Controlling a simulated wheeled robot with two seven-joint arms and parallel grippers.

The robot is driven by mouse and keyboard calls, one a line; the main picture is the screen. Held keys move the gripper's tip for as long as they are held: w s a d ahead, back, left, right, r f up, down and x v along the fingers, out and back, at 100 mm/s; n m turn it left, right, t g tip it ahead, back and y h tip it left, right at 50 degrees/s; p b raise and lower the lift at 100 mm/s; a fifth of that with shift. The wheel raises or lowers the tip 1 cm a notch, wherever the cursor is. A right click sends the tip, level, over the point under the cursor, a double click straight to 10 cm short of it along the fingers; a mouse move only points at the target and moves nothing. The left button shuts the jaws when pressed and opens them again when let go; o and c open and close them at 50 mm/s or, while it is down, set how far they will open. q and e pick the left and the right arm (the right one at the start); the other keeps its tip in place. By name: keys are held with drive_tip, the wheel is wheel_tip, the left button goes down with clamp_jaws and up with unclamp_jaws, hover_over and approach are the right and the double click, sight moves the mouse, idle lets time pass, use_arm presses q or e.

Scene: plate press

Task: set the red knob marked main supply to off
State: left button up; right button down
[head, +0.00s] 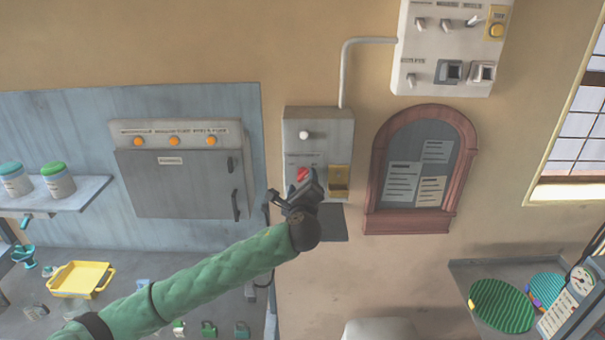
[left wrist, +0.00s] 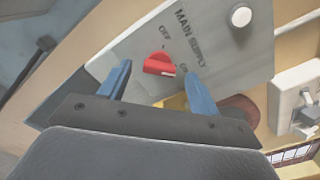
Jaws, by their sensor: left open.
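The red knob (head: 302,174) sits on the grey main supply box (head: 318,128) on the wall. In the left wrist view the knob (left wrist: 157,65) shows on the panel under the words MAIN SUPPLY, with an OFF label above it and a partly readable label to its right. Its white mark is at its right end, towards that right label, not OFF. My left gripper (head: 303,190) is open in front of the box. In the left wrist view its blue fingers (left wrist: 158,80) stand either side of the knob with gaps; whether they reach its depth I cannot tell.
The box also carries a white round button (head: 304,135) and a yellow part (head: 339,180) beside the knob. A grey cabinet (head: 180,170) is to the left, a framed notice board (head: 420,170) to the right, a switch panel (head: 452,45) above right.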

use_arm(q)
drive_tip(key=shift+w+p, duration=0.45)
drive_tip(key=shift+w, duration=0.8)
use_arm(e)
drive_tip(key=shift+r, duration=0.75)
use_arm(q)
drive_tip(key=shift+c, duration=0.2)
use_arm(e)
drive_tip(key=shift+a, duration=0.1)
